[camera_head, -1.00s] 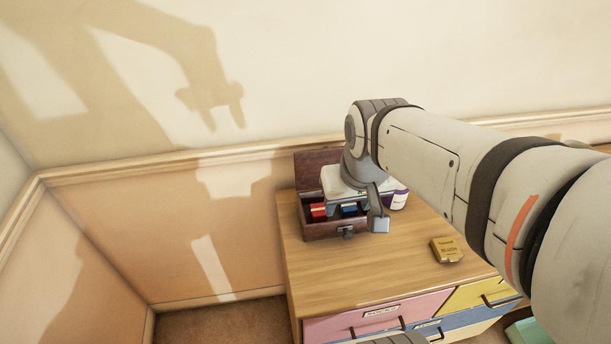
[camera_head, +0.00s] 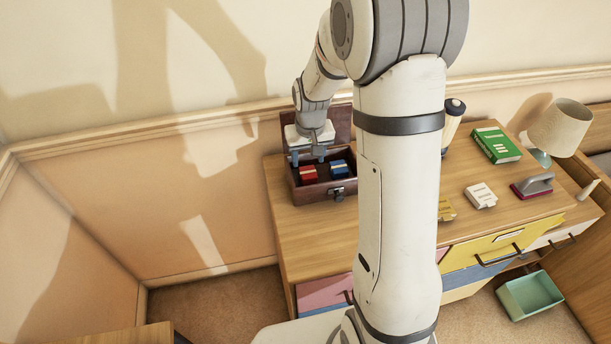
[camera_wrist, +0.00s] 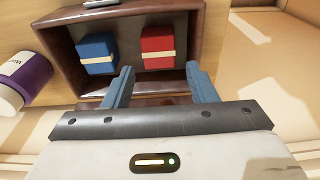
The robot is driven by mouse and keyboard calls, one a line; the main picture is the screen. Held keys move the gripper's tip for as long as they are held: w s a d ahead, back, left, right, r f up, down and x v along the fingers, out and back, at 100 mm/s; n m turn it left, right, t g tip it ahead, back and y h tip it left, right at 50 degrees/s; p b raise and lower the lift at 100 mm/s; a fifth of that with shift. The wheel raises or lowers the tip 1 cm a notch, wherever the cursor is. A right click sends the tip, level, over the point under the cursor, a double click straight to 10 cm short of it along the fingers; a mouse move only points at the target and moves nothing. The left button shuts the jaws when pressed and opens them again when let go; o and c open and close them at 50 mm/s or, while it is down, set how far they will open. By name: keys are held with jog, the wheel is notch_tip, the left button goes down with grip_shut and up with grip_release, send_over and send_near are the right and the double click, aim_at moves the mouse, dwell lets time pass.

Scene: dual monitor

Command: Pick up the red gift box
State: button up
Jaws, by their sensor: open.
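The red gift box (camera_head: 308,173) with a pale band lies inside an open dark wooden chest (camera_head: 318,193) on the dresser. It also shows in the wrist view (camera_wrist: 158,47), in the right part of the chest there. A blue box (camera_head: 339,167) with a pale band lies beside it, and shows in the wrist view (camera_wrist: 97,52) to its left. My gripper (camera_head: 307,156) is over the back of the chest. In the wrist view my gripper (camera_wrist: 160,78) is open and empty, its fingers below the red box in the picture and apart from it.
The chest's raised lid (camera_head: 340,120) stands behind my gripper. A purple and white container (camera_wrist: 22,80) stands beside the chest. A green book (camera_head: 496,144), a white box (camera_head: 480,195) and a lamp (camera_head: 560,127) are farther right. My arm hides the dresser's middle.

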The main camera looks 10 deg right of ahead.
aim_at(308, 172)
jog(key=f, duration=0.2)
jog(key=f+p, duration=0.1)
jog(key=f, duration=0.2)
jog(key=w+f, duration=0.1)
jog(key=f, duration=0.1)
jog(key=shift+d+f, duration=0.1)
jog(key=shift+f, duration=0.2)
jog(key=shift+s, duration=0.1)
jog(key=c, duration=0.7)
